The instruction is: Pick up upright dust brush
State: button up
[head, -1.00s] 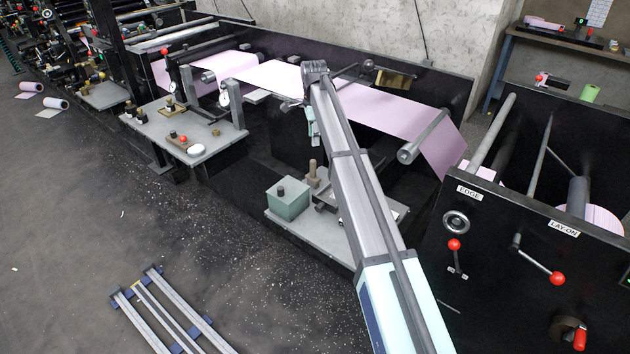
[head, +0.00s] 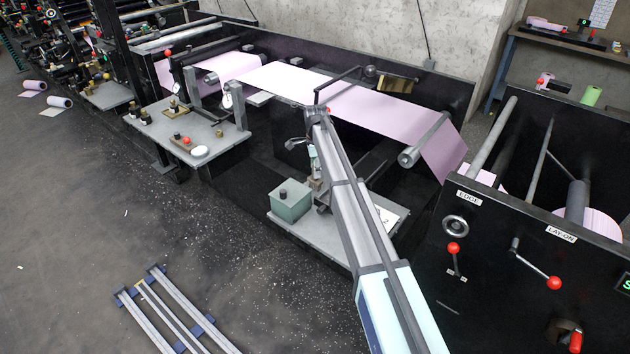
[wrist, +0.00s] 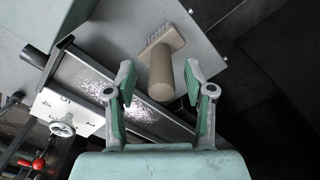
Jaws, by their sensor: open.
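The dust brush (wrist: 160,72) shows in the wrist view, seen from above, with a tan rounded handle end toward me and a pale bristled head beyond it. My gripper (wrist: 160,84) is open, with green-padded fingers to the left and right of the handle; I see no contact. In the head view my gripper (head: 315,163) is above the grey bench plate (head: 300,230). There the brush is mostly hidden by my arm.
A green box (head: 291,203) stands on the plate left of the brush. A metal channel (wrist: 105,85) lies close by on the left in the wrist view. A pink web (head: 375,112) runs behind my arm. A lever frame (head: 350,80) stands above.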

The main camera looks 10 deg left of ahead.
aim_at(314, 184)
jog(key=shift+f, duration=1.5)
grip_shut()
jog(key=shift+r, duration=0.15)
